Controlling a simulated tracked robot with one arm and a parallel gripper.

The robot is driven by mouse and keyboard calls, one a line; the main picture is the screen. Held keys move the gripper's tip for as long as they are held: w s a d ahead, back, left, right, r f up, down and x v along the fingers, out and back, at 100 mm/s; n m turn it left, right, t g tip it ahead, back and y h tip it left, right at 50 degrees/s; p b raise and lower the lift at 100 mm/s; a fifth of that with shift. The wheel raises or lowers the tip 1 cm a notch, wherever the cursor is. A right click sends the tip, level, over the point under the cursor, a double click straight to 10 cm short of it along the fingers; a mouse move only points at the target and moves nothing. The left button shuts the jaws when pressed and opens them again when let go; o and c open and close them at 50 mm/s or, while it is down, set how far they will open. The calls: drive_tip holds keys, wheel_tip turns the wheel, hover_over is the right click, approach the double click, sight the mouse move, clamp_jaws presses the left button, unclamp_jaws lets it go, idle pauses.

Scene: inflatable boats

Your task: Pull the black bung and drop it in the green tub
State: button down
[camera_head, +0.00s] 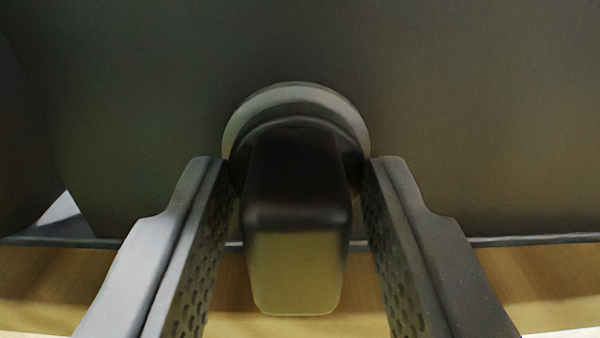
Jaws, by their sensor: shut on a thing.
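The black bung (297,190) is in the middle of the view, its block-shaped grip pointing towards me. Behind it is a pale grey round collar (297,93) on the dark wall of the boat (450,110). The bung's round base sits in front of the collar and looks to be in it; the grip hides how deep. My gripper (298,172) is shut on the bung, one textured finger on each side, the tips near the collar. The green tub is not in view.
A wooden surface (530,275) runs across below the boat wall. A darker rounded part (25,150) bulges at the left edge, with a small pale gap under it. The space beside both fingers looks clear.

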sight(297, 281)
drive_tip(key=shift+s+d+p, duration=0.15)
drive_tip(key=shift+s, duration=1.3)
drive_tip(key=shift+s+d+p, duration=0.1)
drive_tip(key=shift+s+p, duration=0.05)
drive_tip(key=shift+s, duration=1.25)
drive_tip(key=shift+s, duration=0.2)
drive_tip(key=s, duration=0.3)
drive_tip(key=shift+s+d, duration=0.1)
drive_tip(key=shift+d, duration=0.05)
